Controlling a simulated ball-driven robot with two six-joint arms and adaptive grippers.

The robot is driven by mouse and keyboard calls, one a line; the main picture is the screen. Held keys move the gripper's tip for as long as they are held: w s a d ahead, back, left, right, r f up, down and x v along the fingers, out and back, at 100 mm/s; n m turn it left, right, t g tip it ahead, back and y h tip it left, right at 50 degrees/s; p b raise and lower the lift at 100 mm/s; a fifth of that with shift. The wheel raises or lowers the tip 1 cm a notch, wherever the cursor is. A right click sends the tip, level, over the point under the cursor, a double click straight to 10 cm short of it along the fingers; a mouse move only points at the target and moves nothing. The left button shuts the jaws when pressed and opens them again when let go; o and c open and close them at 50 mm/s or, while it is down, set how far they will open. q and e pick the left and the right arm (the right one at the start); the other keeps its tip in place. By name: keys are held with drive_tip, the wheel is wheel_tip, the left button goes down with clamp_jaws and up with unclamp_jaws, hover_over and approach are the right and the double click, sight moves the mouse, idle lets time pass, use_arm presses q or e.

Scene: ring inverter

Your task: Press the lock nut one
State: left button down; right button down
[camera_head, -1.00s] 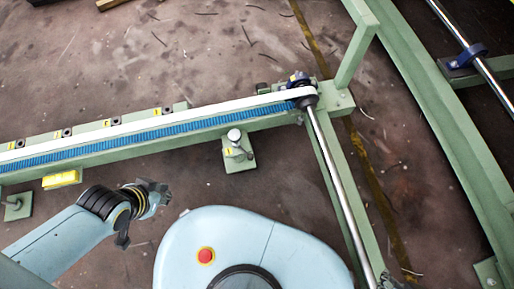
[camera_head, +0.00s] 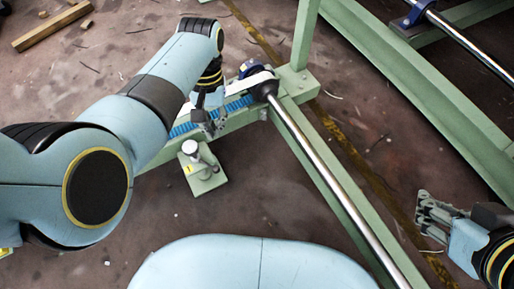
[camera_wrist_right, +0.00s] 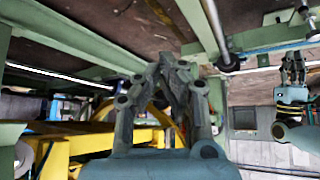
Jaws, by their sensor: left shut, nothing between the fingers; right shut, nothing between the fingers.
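No part is clearly identifiable as lock nut one. In the head view a blue-black bearing housing (camera_head: 253,69) sits at the frame corner, at the end of the shiny shaft (camera_head: 320,158). My left gripper (camera_head: 212,128) is shut and empty, pointing down at the blue toothed strip (camera_head: 180,130) just left of the housing; contact cannot be told.
Green frame beams (camera_head: 400,75) and a second shaft (camera_head: 470,45) run along the right. A wooden piece (camera_head: 50,27) lies top left. Brown floor is open between shaft and right beam.

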sight(208, 165)
use_arm(q)
drive_tip(key=shift+w+d+r, duration=0.15)
drive_tip(key=shift+w+d, duration=0.05)
drive_tip(key=shift+w, duration=0.05)
